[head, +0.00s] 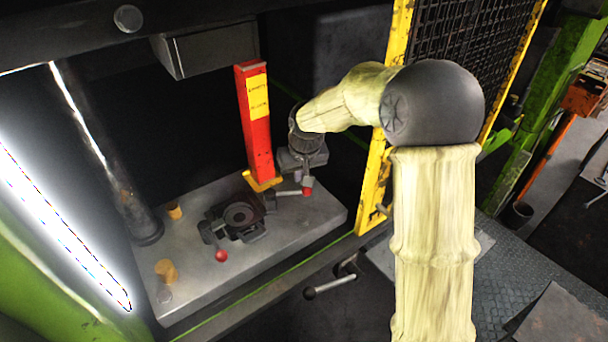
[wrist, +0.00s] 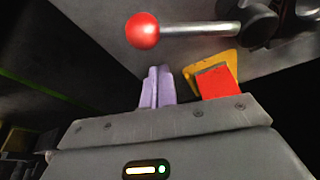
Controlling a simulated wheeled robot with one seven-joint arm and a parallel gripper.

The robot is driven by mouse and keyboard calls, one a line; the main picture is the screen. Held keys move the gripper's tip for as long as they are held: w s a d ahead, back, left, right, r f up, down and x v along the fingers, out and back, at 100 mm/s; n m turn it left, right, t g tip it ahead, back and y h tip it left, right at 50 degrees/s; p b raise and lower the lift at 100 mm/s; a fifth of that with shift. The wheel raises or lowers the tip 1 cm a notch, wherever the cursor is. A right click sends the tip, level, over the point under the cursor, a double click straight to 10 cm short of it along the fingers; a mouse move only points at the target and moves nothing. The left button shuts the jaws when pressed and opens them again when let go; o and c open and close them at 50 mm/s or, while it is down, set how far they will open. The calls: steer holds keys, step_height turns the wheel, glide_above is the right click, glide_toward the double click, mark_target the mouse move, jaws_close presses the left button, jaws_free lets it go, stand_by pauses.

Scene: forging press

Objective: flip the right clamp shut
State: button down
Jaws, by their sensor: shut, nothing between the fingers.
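The right clamp (head: 270,200) is at the right side of the dark die (head: 240,214) on the grey press bed. Its steel lever with a red ball (head: 307,182) points right, away from the die. In the wrist view the red ball (wrist: 142,30) and rod (wrist: 200,28) show near the top, with the dark clamp body (wrist: 255,22) at the right. My gripper (head: 299,175) is over the right part of the bed, close to the ball. Its lilac fingers (wrist: 155,87) are together and empty, apart from the ball in the wrist picture. Contact is hard to judge in the head view.
A red post (head: 255,120) with a yellow label and yellow foot stands behind the clamp, close to my gripper; it also shows in the wrist view (wrist: 217,82). Another red-ball lever (head: 221,255) is at the front left. A yellow mesh guard (head: 465,45) stands to the right.

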steer(key=s, duration=0.1)
steer(key=s+p, duration=0.1)
steer(key=s+d+r, duration=0.1)
steer(key=shift+s+r, duration=0.1)
stand_by(0.6)
